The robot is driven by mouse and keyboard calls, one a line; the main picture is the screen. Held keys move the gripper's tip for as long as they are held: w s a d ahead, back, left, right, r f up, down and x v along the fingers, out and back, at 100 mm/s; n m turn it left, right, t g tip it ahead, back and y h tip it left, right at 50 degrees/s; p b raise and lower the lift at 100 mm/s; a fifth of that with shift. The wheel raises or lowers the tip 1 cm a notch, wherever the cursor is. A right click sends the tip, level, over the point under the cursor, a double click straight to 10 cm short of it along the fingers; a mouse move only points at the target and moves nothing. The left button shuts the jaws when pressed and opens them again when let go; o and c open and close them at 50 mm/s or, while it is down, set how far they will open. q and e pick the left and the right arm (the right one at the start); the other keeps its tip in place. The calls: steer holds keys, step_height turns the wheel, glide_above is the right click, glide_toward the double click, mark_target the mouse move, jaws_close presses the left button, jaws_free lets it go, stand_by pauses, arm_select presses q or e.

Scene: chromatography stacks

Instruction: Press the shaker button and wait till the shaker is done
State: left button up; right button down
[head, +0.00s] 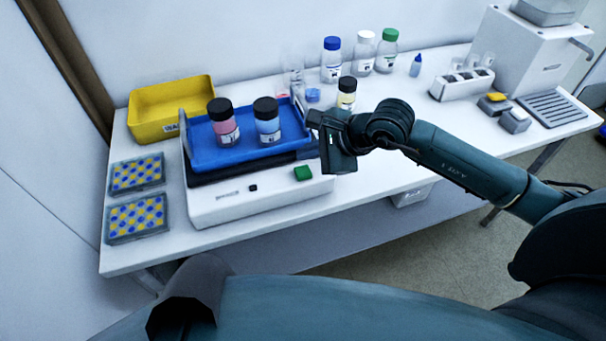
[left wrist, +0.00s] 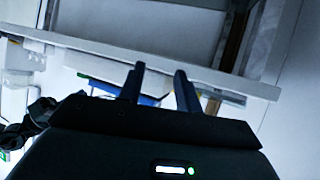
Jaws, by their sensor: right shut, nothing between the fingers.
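The shaker (head: 225,205) is a white box with a blue tray (head: 203,157) on top. Its front shows a green button (head: 303,173) and a small black knob (head: 253,188). Two black-capped bottles stand in the tray, one pink (head: 223,130) and one light blue (head: 267,127). My right gripper (head: 316,120) is shut and empty, at the tray's right end, above and slightly right of the green button and apart from it. My left gripper shows only in the left wrist view (left wrist: 159,76), its two fingers apart with nothing seen between them.
A yellow bin (head: 170,108) stands behind the shaker at left. Two racks of yellow and blue caps (head: 137,173) lie left of it. A white instrument (head: 530,60) is at right.

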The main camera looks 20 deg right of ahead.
mark_target(303, 173)
step_height(303, 173, down, 2)
steer(key=shift+f+b, duration=0.1)
steer(key=shift+b, duration=0.45)
stand_by(0.7)
stand_by(0.8)
steer(key=shift+f+b, duration=0.4)
steer(key=shift+b, duration=0.2)
